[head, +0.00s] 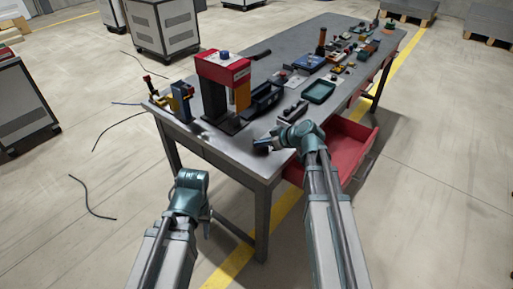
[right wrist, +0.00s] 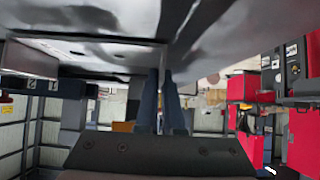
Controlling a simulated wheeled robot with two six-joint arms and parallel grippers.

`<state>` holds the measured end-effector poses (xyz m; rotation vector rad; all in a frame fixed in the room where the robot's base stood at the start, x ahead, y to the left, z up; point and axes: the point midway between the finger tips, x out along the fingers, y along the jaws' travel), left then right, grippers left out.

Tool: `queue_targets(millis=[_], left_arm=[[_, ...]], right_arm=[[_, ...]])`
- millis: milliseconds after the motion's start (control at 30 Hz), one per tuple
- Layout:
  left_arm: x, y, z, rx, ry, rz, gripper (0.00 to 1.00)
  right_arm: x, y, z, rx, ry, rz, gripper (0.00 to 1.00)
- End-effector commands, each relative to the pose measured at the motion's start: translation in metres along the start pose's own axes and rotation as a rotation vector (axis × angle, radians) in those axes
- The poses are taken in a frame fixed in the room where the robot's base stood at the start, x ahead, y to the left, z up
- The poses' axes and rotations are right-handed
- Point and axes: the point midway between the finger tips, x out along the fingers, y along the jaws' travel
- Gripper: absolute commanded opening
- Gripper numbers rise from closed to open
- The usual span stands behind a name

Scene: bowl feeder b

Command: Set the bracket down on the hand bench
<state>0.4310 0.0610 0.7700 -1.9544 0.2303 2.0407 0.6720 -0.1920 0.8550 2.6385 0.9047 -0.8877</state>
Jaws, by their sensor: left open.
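The hand bench (head: 233,148) is the long grey metal table, and its near end shows in the head view. My right gripper (head: 262,146) is low over the near right part of the bench top. In the right wrist view its two dark fingers (right wrist: 166,100) stand close together. I cannot tell whether anything thin is between them. I cannot make out the bracket for certain in either view. My left gripper (head: 206,230) is open, in front of the bench's near edge and below its top, apart from everything.
A red-topped press (head: 223,68) stands on the bench beyond my right gripper. A dark bin (head: 262,99) and a green tray (head: 319,92) lie farther along. A red open drawer (head: 345,148) juts out on the right side.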

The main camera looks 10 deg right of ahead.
Motion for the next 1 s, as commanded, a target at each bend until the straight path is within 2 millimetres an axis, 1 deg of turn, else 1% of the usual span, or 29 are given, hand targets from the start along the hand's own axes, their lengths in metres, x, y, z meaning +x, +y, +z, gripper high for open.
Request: queue_targets(millis=[33, 233, 367, 400, 467, 500, 533, 567, 867, 933, 1000], left_arm=[[0.003, 0.000, 0.000, 0.000, 0.000, 0.000, 0.45], [0.000, 0.000, 0.000, 0.000, 0.000, 0.000, 0.45], [0.005, 0.001, 0.000, 0.000, 0.000, 0.000, 0.45], [0.004, 0.000, 0.000, 0.000, 0.000, 0.000, 0.45], [0.003, 0.000, 0.000, 0.000, 0.000, 0.000, 0.45], [0.003, 0.000, 0.000, 0.000, 0.000, 0.000, 0.45], [0.003, 0.000, 0.000, 0.000, 0.000, 0.000, 0.45], [0.003, 0.000, 0.000, 0.000, 0.000, 0.000, 0.45], [0.002, 0.000, 0.000, 0.000, 0.000, 0.000, 0.45], [-0.003, 0.000, 0.000, 0.000, 0.000, 0.000, 0.45], [-0.011, -0.001, 0.001, 0.000, 0.000, 0.000, 0.45]], right_arm=[[0.001, 0.001, 0.003, 0.000, 0.000, 0.000, 0.00], [0.000, 0.000, 0.001, 0.000, 0.000, 0.000, 0.00], [0.002, 0.000, 0.004, 0.000, 0.001, 0.000, 0.00], [0.002, 0.000, 0.004, 0.000, 0.000, 0.000, 0.08], [0.002, 0.000, 0.003, 0.000, 0.000, 0.000, 0.19], [0.002, 0.000, 0.003, 0.000, 0.000, 0.000, 0.26], [0.002, 0.000, 0.003, 0.000, 0.000, 0.000, 0.32], [0.002, 0.000, 0.003, 0.000, 0.000, 0.000, 0.35], [0.001, 0.000, 0.002, 0.000, 0.000, 0.000, 0.35], [-0.003, 0.000, -0.002, 0.000, 0.000, 0.000, 0.35], [-0.015, 0.000, -0.002, 0.001, 0.000, 0.001, 0.35]])
